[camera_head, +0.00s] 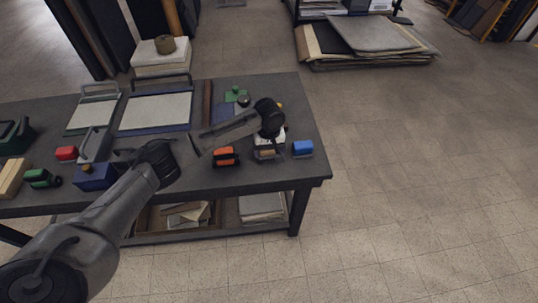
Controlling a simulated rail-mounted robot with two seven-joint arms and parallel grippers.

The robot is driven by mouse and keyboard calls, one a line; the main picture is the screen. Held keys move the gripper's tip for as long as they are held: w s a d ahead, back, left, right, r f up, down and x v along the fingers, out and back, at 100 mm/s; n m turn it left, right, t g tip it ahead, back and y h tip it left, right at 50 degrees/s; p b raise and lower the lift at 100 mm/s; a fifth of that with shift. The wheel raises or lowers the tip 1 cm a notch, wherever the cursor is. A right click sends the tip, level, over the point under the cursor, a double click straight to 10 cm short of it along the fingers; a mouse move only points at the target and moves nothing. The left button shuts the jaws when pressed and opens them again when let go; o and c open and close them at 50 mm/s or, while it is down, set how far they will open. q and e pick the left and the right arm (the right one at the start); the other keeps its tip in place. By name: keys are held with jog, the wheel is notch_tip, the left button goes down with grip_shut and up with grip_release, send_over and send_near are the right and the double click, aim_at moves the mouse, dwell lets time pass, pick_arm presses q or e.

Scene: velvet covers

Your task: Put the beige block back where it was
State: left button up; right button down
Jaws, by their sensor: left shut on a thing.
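My left arm reaches over the table from the lower left. Its gripper (268,155) points down near the table's right end and is shut on a small beige block (267,153), seen between the fingers. I cannot tell whether the block touches the tabletop. An orange and black block (225,157) lies to the left of the gripper, and a blue block (303,148) lies to its right. My right gripper is out of view.
Green items (237,95) stand behind my wrist. The table's right edge is close.

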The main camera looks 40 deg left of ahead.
pick_arm(q)
notch_tip(320, 180, down, 3)
jog(key=shift+r+b, duration=0.15)
jog(key=shift+b, duration=0.2)
jog(key=o, duration=0.9)
